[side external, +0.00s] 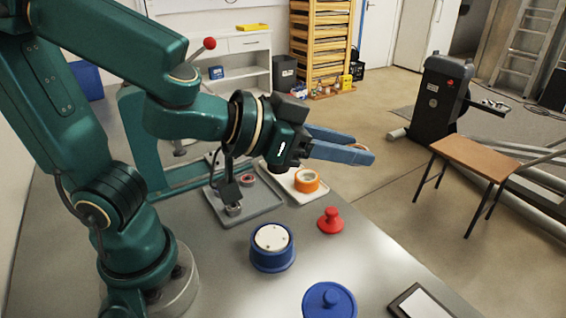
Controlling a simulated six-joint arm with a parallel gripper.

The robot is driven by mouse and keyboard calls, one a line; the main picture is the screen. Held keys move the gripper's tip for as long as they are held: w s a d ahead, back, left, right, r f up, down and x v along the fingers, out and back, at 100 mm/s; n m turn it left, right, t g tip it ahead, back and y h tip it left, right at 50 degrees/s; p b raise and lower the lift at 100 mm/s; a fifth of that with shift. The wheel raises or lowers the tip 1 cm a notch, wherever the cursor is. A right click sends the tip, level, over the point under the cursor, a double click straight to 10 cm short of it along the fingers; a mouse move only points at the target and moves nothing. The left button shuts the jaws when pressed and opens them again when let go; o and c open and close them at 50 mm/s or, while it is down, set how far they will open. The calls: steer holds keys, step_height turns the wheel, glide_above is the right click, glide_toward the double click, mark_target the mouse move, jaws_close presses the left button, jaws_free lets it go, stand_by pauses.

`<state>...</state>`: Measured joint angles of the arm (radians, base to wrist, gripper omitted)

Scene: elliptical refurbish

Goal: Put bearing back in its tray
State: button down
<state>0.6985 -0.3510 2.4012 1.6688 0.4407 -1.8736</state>
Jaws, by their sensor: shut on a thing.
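My gripper (362,150) reaches to the right, high above the table, with two long blue fingers. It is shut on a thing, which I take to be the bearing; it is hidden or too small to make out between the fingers. A grey tray (264,206) lies on the table, below and to the left of the fingers. A small metal ring (234,210) and a pinkish ring (247,180) are in it. A dark block (228,190) shows just above the metal ring, and I cannot tell whether they touch.
A white tray (289,184) holds an orange ring (307,180). A red knob (330,221), a blue cylinder with a white top (272,247) and a blue lidded disc (329,301) stand nearer. A teal frame (135,135) rises behind my arm. Bare table lies between these.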

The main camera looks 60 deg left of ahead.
steer(key=a+f+n+g+y, duration=0.1)
steer(key=a+f+n+y, duration=0.1)
steer(key=a+n+y, duration=0.7)
steer(key=s+a+f+n+g+y, duration=0.3)
steer(key=s+a+n+g+y, duration=0.15)
steer(key=a+n+g, duration=0.35)
steer(key=s+a+f+n+g+y, duration=0.35)
steer(key=s+a+n+g, duration=0.3)
steer(key=a, duration=0.35)
glide_above(267, 203)
steer(key=shift+m+h, duration=0.3)
steer(key=shift+m, duration=0.05)
step_height(267, 203, down, 7)
steer(key=shift+d+f, duration=0.1)
steer(key=shift+f, duration=2.05)
steer(key=shift+f, duration=0.35)
steer(key=shift+f, duration=0.35)
steer(key=shift+c, duration=2.2)
jaws_free()
steer(key=shift+r, duration=0.15)
